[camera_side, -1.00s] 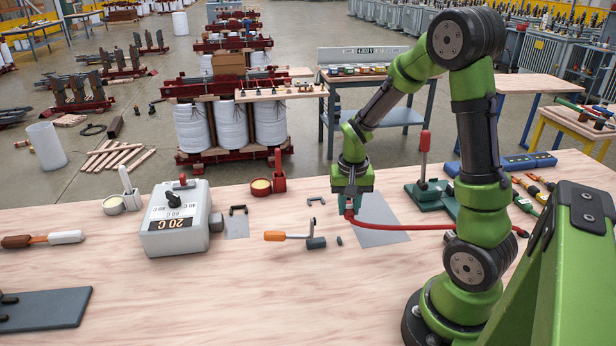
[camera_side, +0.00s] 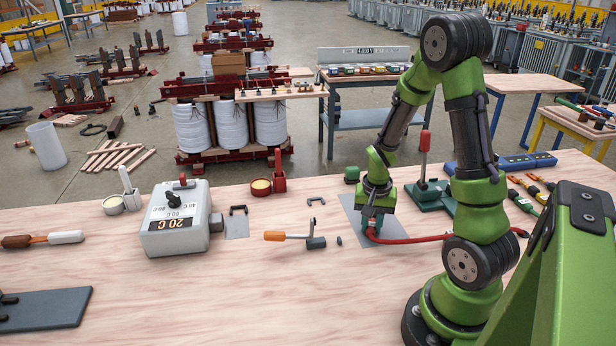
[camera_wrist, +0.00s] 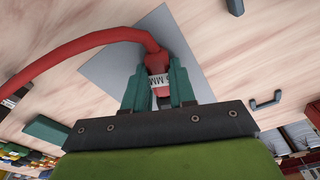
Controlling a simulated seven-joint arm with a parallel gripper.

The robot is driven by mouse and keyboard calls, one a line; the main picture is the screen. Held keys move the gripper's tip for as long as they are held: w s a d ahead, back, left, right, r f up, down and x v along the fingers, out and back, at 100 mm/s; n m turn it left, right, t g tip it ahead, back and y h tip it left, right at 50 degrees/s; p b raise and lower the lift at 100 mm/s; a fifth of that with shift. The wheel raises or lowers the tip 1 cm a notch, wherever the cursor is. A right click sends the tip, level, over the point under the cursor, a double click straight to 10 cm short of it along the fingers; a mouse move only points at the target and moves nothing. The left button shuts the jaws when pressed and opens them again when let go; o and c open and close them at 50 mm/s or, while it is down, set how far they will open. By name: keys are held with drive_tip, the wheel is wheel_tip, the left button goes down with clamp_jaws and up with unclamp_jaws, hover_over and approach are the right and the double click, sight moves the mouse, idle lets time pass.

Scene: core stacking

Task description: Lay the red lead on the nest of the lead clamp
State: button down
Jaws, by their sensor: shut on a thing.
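The red lead (camera_side: 415,240) is held at its end by my gripper (camera_side: 371,226), just over the grey sheet. The lead runs right behind my arm, and its other end shows near the tool row.
The grey sheet (camera_side: 395,232) lies flat under my gripper. A blue strip (camera_side: 515,162) lies behind right.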

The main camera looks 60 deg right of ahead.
drive_tip(key=shift+f, duration=0.15)
drive_tip(key=c, duration=0.9)
unclamp_jaws()
wheel_tip(320, 180, up, 12)
drive_tip(key=a, duration=0.1)
drive_tip(key=a+r+n+t+y, duration=0.1)
drive_tip(key=a+r+n+t, duration=0.1)
drive_tip(key=a, duration=0.5)
drive_tip(key=a+r+n+t+y, duration=0.1)
drive_tip(key=a+r+n+t, duration=0.1)
drive_tip(key=a+r+n, duration=0.2)
drive_tip(key=s+a+r+n+t+y, duration=0.1)
drive_tip(key=a+r+n+t, duration=0.1)
drive_tip(key=a+r, duration=0.4)
drive_tip(key=shift+a+r+n+t, duration=0.1)
drive_tip(key=shift+a+n+t, duration=0.2)
drive_tip(key=shift+a, duration=0.7)
drive_tip(key=shift+a+r+n+t, duration=0.1)
drive_tip(key=shift+a+n, duration=0.3)
drive_tip(key=shift+a, duration=0.6)
